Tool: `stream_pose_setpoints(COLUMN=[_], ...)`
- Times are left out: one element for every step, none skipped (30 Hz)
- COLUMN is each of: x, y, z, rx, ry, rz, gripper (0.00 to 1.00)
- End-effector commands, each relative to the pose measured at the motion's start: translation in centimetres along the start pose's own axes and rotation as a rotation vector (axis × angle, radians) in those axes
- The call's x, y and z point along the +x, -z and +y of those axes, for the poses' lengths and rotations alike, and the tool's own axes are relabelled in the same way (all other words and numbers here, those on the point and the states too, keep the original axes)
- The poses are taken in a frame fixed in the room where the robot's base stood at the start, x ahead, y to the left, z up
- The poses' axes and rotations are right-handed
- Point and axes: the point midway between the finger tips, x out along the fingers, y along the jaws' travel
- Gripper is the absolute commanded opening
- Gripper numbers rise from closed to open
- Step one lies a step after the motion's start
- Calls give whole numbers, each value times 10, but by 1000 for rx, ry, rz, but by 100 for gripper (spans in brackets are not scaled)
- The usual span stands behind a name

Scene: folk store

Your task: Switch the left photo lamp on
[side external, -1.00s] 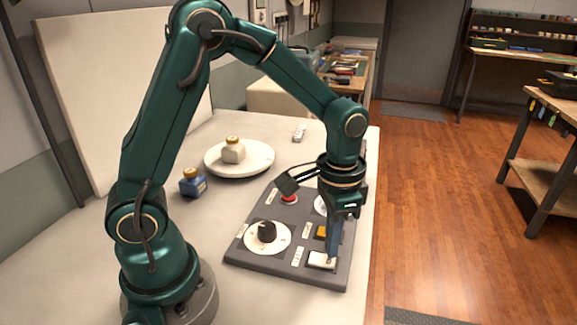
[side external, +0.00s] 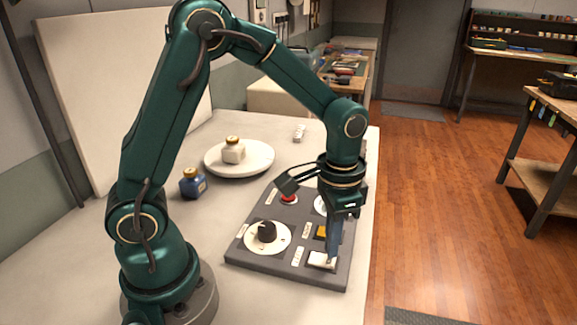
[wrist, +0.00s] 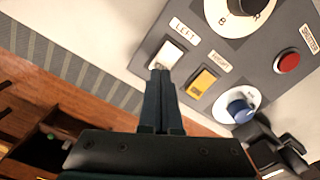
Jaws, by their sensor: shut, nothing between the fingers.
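The control panel (side external: 272,268) is a dark grey slab lying on the white table. Its white rocker switch, labelled LEFT in the wrist view (wrist: 168,54), sits at the panel's near right corner in the side view (side external: 318,260). My gripper (side external: 331,262) points down with its fingers shut and empty. The fingertips are at the white switch and appear to touch it. In the wrist view the fingertips (wrist: 160,72) cover the switch's lower edge. Whether the switch is pressed in, I cannot tell. The photo lamps themselves are not clearly in view.
A yellow switch (wrist: 204,82) is beside the white one. The panel also holds a red button (wrist: 288,62), a blue knob (wrist: 240,108) and a black dial (side external: 267,231). A white turntable (side external: 262,160) bears a jar (side external: 233,152); a blue bottle (side external: 192,184) stands nearby.

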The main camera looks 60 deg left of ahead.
Motion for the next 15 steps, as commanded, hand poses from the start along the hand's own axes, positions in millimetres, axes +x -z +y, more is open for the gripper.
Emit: stream_pose_setpoints(x=[0,0,1,1,2,2,3,3,4,4,5,5,6,6,7], y=[0,0,0,0,0,0,0,0,0,0,0,0,0,0,0], z=[0,0,0,0,0,0,0,0,0,0,0,0,0,0,0], rx=[0,0,0,0,0,0,0,0,0,0,0,0,0,0,0], ry=[0,0,0,0,0,0,0,0,0,0,0,0,0,0,0], rz=[0,0,-1,-1,-1,-1,-1,-1,-1,-1,-1,-1,-1,-1,-1], gripper=[0,0,0,0,0,0,0,0,0,0,0,0,0,0,0])
